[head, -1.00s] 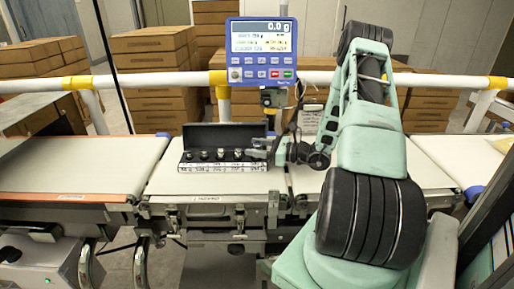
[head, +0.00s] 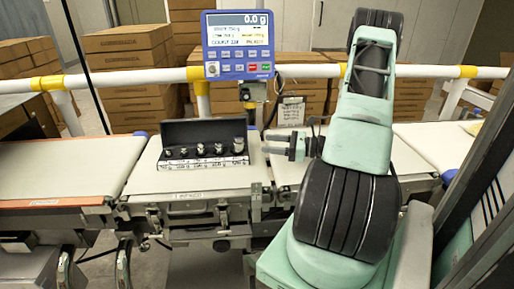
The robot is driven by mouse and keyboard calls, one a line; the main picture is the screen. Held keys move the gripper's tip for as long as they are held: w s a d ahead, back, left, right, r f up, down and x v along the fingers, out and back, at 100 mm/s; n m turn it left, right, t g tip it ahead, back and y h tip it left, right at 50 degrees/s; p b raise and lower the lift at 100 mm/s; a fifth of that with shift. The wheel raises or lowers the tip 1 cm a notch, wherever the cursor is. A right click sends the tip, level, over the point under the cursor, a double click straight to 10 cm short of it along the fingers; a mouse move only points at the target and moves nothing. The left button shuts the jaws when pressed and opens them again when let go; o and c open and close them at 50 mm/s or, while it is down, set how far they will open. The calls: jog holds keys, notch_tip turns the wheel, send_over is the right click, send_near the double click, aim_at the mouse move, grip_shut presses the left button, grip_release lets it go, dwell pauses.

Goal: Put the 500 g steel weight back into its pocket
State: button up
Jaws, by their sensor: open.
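The black weight case (head: 190,131) stands open on the middle weighing belt, its lid up at the back and a white label strip along its front. Several steel weights stand upright in a row in it, growing larger toward the right. The rightmost and largest, which looks like the 500 g steel weight (head: 238,145), stands at the right end of the row; its base is hidden by the case front. My gripper (head: 268,145) is open and empty, to the right of the case and apart from it, fingers pointing left.
The blue weight display (head: 238,46) stands on a post behind the belt, reading 0.0 g. A white rail (head: 130,78) runs behind the belts. The left belt (head: 65,167) is bare. Stacked cardboard boxes (head: 130,95) are in the background.

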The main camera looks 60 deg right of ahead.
jog(key=shift+s+d, duration=0.1)
jog(key=shift+s, duration=0.1)
jog(key=w+a+r+n+g+y, duration=0.25)
jog(key=a+n+g, duration=0.55)
jog(key=a, duration=0.7)
jog(key=w+a+r+n+g+y, duration=0.25)
jog(key=a+n+g, duration=0.55)
jog(key=a, duration=0.7)
jog(key=s+a+r+n+h, duration=0.2)
jog(key=s+a+n+h, duration=0.3)
jog(key=s+a+n, duration=0.3)
jog(key=s+a+r+n+h, duration=0.2)
jog(key=s+a+n+h, duration=0.4)
jog(key=n, duration=0.9)
jog(key=shift+s+a+r+g, duration=0.25)
jog(key=shift+s+a, duration=1.1)
jog(key=shift+a, duration=1)
